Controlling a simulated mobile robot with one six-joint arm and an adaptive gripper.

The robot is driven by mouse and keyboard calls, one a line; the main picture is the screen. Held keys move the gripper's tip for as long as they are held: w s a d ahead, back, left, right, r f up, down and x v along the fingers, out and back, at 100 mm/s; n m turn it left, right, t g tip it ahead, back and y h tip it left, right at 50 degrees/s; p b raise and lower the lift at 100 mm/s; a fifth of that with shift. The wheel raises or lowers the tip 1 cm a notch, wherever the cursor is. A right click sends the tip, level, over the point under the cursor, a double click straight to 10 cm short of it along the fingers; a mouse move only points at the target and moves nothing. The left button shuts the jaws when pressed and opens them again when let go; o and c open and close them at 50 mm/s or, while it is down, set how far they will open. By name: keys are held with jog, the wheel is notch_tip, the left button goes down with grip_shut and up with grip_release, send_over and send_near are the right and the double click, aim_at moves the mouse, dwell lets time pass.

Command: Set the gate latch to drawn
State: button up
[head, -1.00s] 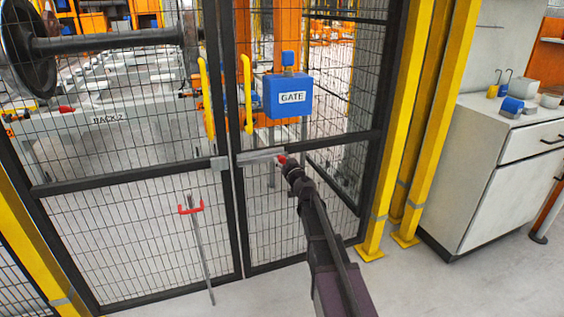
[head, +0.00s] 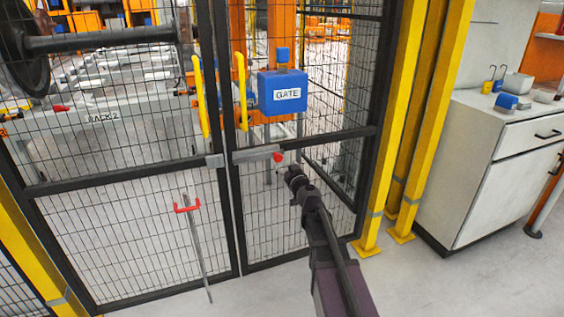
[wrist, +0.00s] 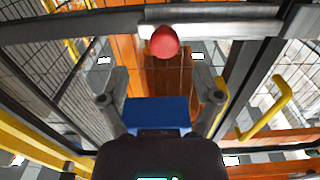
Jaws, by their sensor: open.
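The gate latch is a light grey sliding bar (head: 252,154) on the dark cross rail of the right mesh leaf. A red knob (head: 278,157) sits near its right end, and a grey keeper block (head: 215,160) is on the left leaf. I cannot tell whether the bar's end enters the keeper. In the wrist view the red knob (wrist: 165,42) shows just beyond my gripper (wrist: 161,72), between the lines of its two spread fingers. My gripper is open and empty, apart from the knob; it also shows in the head view (head: 292,172), below and right of the knob.
Yellow handles (head: 241,92) stand upright on the leaves near the seam. A blue GATE box (head: 283,94) is above the latch. Yellow posts (head: 412,120) and a white cabinet (head: 500,180) stand to the right. A red-handled rod (head: 193,235) is at the left leaf.

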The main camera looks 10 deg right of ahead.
jog(key=s, duration=0.3)
jog(key=s+d, duration=0.1)
jog(key=s, duration=0.1)
jog(key=shift+s, duration=0.35)
jog(key=s+a+f+n+g+y, duration=0.3)
jog(key=s+a+f+g+y, duration=0.1)
jog(key=s+a+f+g, duration=0.6)
jog(key=s+d+f+m+g+h+p, duration=0.1)
jog(key=s+d+f+m+g+h, duration=0.2)
jog(key=s, duration=0.4)
jog(key=s+d+f+m+g+h, duration=0.2)
jog(key=s+f+g+h, duration=0.25)
jog(key=s, duration=0.35)
notch_tip(320, 180, up, 29)
jog(key=p, duration=2.9)
jog(key=shift+w+y, duration=0.15)
jog(key=shift+y, duration=0.2)
